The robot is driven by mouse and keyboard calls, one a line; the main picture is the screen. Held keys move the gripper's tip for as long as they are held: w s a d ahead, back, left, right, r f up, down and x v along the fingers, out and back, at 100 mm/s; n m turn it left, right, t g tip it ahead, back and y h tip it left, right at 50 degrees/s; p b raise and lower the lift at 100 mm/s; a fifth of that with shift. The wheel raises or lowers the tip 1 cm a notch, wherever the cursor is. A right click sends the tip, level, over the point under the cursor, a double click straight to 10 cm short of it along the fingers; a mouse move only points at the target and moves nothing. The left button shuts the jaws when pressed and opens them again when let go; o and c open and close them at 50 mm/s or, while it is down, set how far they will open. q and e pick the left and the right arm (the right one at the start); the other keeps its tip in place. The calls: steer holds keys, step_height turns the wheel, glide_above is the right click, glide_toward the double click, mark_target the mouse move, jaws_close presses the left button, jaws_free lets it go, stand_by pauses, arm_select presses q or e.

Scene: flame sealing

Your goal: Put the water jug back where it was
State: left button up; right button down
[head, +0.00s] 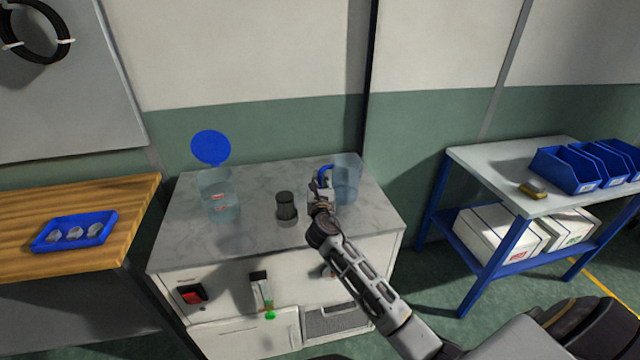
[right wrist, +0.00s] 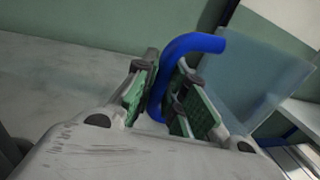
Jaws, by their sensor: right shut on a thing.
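The water jug (head: 347,178) is a clear bluish container with a blue handle (right wrist: 191,45). It is at the back right of the grey marble-like counter top (head: 250,185). My right gripper (head: 321,190) is shut on the blue handle, left of the jug body. In the right wrist view the green-padded fingers of the right gripper (right wrist: 170,100) are on either side of the handle, and the jug body (right wrist: 250,75) shows behind and to the right. Whether the jug's base touches the counter is hard to tell. My left gripper is not in view.
A clear container (head: 218,198) with a raised blue lid (head: 210,147) stands on the counter's left. A dark cylinder (head: 287,206) stands mid-counter. A wooden table (head: 110,205) with a blue tray (head: 75,232) is left. A shelf table (head: 500,160) with blue bins (head: 567,172) is right.

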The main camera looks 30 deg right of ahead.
steer(key=shift+f, duration=0.1)
steer(key=c, duration=1.9)
jaws_free()
steer(key=shift+f, duration=0.15)
steer(key=o, duration=0.4)
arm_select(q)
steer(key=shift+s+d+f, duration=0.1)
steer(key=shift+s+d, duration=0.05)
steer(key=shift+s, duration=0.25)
